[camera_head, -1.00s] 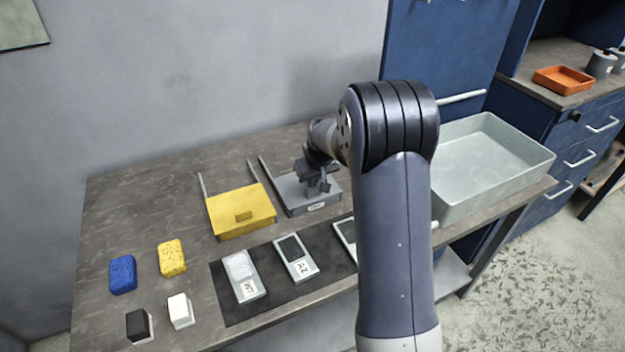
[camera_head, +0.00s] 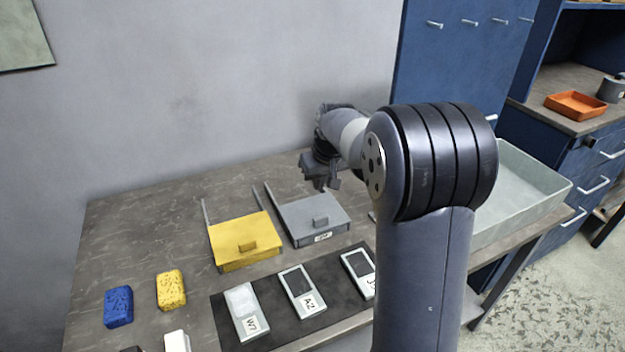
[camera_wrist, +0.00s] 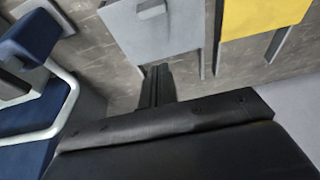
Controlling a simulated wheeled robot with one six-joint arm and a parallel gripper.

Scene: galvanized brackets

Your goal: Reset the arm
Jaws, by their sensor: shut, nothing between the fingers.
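My gripper (camera_head: 326,183) is shut and empty. It is raised above the back of the table, over the far end of the grey bracket-like tray (camera_head: 301,231). In the wrist view my gripper's fingers (camera_wrist: 157,72) are together near the edge of the grey tray (camera_wrist: 178,38), with nothing between them. My arm's upper link covers the right part of the table in the head view.
A yellow tray (camera_head: 228,241) sits left of the grey one. Several labelled devices lie on a black mat (camera_head: 222,322). A blue sponge (camera_head: 118,307) and a yellow sponge (camera_head: 171,290) lie at left. A pale basin (camera_head: 548,178) stands at right.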

